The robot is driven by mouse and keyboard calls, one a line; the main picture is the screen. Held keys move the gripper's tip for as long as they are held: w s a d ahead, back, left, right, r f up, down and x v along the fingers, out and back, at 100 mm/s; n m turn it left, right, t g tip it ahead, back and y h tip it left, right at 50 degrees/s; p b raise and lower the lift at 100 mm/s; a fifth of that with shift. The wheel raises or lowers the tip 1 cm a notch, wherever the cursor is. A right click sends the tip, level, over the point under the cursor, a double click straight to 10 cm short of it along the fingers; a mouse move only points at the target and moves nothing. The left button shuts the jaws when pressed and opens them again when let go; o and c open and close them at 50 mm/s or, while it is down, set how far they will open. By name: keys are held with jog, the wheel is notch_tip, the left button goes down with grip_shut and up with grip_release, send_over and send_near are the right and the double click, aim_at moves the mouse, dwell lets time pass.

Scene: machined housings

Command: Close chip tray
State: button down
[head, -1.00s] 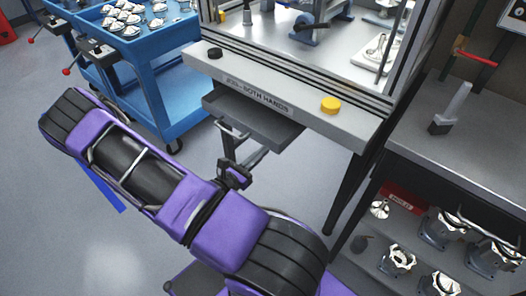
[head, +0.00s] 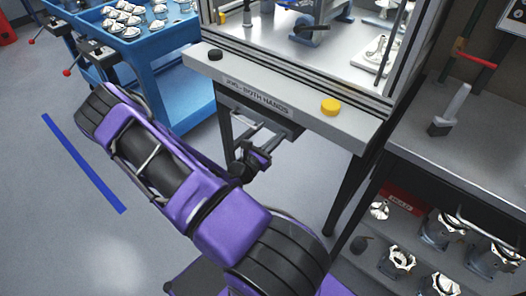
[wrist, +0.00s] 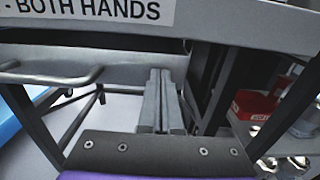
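The chip tray (head: 268,120) is a grey drawer under the front ledge of the machine, its front panel now close beneath the ledge. In the wrist view its front panel (wrist: 125,75) spans the upper part, with a bar handle (wrist: 50,82) at left and a narrow dark gap above the panel. My gripper (head: 256,150) is in front of the tray. In the wrist view my gripper's two fingers (wrist: 160,78) lie side by side, shut with nothing between them. The fingertips are at the panel, right of the handle, and appear to touch it.
The ledge (head: 290,95) above carries a black button (head: 215,54) and a yellow button (head: 331,106). A blue cart (head: 180,90) with metal parts stands at left. A workbench (head: 480,140) with a lower shelf of housings stands at right. Machine legs flank the tray.

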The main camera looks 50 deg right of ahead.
jog(key=d, duration=0.8)
jog(key=w+d, duration=0.1)
jog(key=d, duration=0.3)
jog(key=shift+d, duration=0.1)
